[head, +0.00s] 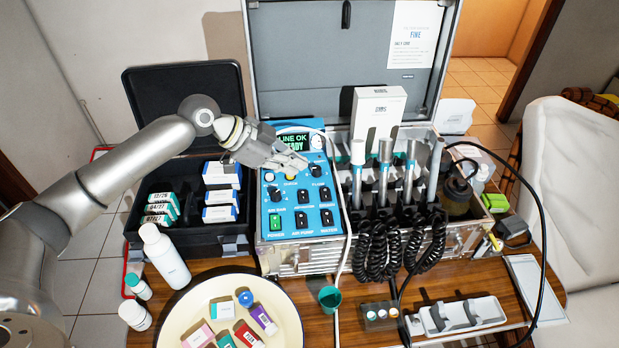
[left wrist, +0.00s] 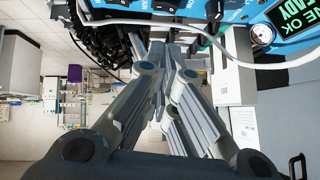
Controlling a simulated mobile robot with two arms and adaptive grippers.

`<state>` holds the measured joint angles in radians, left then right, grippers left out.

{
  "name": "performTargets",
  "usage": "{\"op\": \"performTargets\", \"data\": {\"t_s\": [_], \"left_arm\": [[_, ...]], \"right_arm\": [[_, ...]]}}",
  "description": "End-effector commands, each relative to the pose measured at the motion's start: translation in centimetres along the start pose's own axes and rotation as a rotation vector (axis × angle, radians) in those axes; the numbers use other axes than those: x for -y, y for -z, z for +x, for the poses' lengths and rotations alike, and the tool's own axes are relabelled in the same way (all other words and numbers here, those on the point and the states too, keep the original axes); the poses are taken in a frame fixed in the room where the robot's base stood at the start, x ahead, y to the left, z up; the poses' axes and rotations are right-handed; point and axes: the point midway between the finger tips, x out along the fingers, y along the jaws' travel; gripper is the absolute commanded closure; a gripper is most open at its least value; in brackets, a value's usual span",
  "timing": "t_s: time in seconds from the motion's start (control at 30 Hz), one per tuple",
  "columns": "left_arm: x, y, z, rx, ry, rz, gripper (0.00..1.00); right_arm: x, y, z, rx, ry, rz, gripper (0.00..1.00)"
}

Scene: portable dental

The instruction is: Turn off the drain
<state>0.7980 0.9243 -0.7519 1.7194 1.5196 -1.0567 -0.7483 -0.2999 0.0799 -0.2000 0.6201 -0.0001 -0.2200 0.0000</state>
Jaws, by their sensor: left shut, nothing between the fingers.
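The blue control panel (head: 290,232) is in the open dental case. Its screen (head: 294,142) reads "LINE OK" and "READY"; the screen also shows at the upper right of the left wrist view (left wrist: 296,35). A green-lit power switch (head: 275,223) is at the lower left of the panel. Contact cannot be told.
Several handpieces with coiled black hoses (head: 385,245) stand right of the panel. A white tube runs down beside it. A black case (head: 187,235) with small boxes is at left. A cream round tray (head: 178,322) and white bottle (head: 165,255) are in front.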

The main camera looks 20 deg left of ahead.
Motion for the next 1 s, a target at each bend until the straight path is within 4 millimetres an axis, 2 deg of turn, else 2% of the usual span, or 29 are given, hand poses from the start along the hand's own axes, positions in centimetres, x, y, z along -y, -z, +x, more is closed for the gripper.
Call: {"op": "performTargets", "data": {"t_s": [0.03,0.2,0.7,0.87,1.0], "left_arm": [[0.1,0.3,0.3,-0.005,0.001,0.002,1.00],[0.7,1.3,-0.3,-0.004,0.004,-0.002,1.00],[0.9,1.7,-0.6,0.001,0.005,-0.006,1.00],[0.9,1.8,0.8,0.000,0.003,-0.008,1.00],[0.9,1.9,3.4,0.000,0.001,-0.009,1.00]], "right_arm": [[0.0,-0.1,0.9,0.000,0.000,0.000,1.00],[0.0,-0.2,1.8,0.000,0.000,0.000,1.00],[0.1,-0.2,1.9,0.000,0.000,0.000,1.00],[0.1,-0.1,1.4,0.000,0.000,0.000,1.00],[0.0,-0.1,0.7,0.000,0.000,0.000,1.00]]}}
